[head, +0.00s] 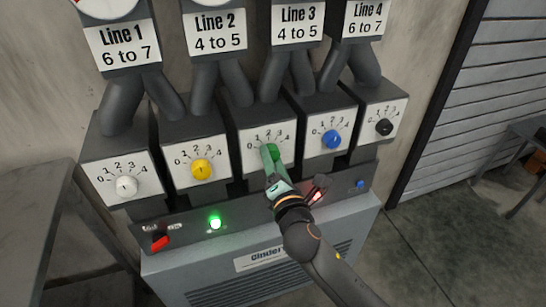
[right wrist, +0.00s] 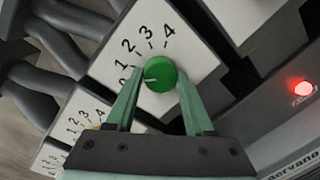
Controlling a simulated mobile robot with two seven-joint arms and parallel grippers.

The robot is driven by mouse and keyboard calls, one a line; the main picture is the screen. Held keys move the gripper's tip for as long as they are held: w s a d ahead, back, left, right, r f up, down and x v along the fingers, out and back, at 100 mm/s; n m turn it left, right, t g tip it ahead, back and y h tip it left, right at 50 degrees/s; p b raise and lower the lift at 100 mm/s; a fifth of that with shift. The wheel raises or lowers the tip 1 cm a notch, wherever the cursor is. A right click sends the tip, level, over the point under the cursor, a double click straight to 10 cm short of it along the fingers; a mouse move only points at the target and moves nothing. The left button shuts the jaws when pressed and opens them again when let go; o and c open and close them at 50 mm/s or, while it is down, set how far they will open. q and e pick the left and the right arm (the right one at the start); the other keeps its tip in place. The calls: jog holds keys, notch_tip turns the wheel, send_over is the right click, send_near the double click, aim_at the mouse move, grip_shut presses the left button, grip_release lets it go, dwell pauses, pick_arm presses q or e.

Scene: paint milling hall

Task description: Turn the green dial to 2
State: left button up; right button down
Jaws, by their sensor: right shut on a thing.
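The green dial (head: 273,152) is on the white scale plate (head: 262,139) of the middle box, marked 0 to 4. In the right wrist view the green dial (right wrist: 162,75) shows a short white mark pointing left, toward the 0 end of the scale. My right gripper (head: 271,158) is at the dial, shut on it. In the right wrist view its two fingers (right wrist: 158,98) lie on either side of the dial. The fingers partly cover the dial in the head view. My left gripper is not in view.
White (head: 126,186), yellow (head: 202,169), blue (head: 332,139) and black (head: 384,127) dials sit on neighbouring boxes. Below are a lit green lamp (head: 215,222), a red switch (head: 160,242) and a lit red lamp (right wrist: 303,88). A grey table (head: 40,215) stands at left.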

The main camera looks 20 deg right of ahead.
pick_arm(q)
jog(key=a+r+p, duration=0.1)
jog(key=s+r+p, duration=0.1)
jog(key=p, duration=0.1)
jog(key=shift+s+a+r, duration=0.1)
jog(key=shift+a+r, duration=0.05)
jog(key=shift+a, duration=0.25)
pick_arm(e)
jog(key=m, duration=0.8)
jog(key=shift+d+r+g+y, duration=0.15)
jog(key=shift+g+y, duration=0.25)
pick_arm(q)
jog(key=shift+p, duration=0.3)
pick_arm(e)
jog(key=shift+m, duration=0.4)
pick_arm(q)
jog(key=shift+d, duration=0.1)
pick_arm(e)
jog(key=shift+c, duration=1.4)
grip_release()
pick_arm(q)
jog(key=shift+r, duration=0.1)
